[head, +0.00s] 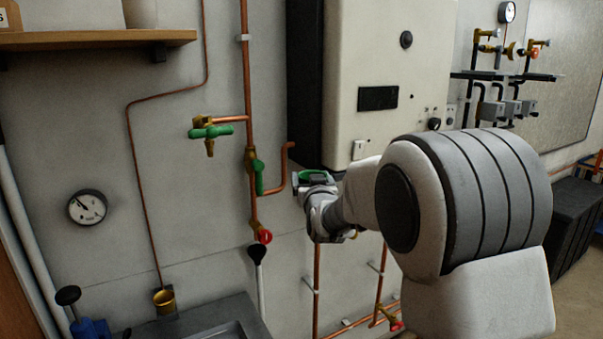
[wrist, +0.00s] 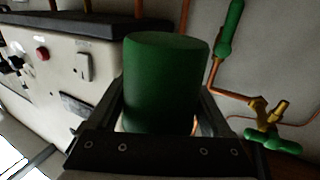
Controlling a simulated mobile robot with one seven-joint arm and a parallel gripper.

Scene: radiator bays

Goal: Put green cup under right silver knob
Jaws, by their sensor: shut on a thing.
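The green cup (wrist: 165,85) fills the middle of the wrist view, with my gripper's dark fingers on either side of it. In the head view my gripper (head: 309,186) is in front of the wall, just left of the lower edge of the white boiler (head: 380,60). Only a little green of the cup (head: 318,176) shows there, behind the wrist. My gripper is shut on the cup and holds it in the air. Small knobs sit low on the boiler front; I cannot make out a silver one for certain.
A brass tap with a green handle (head: 210,131) and copper pipes (head: 247,90) are on the wall left of my gripper. A dark sink (head: 215,322) is below left, a wooden shelf (head: 100,39) above left. More valves (head: 500,50) are on the right wall.

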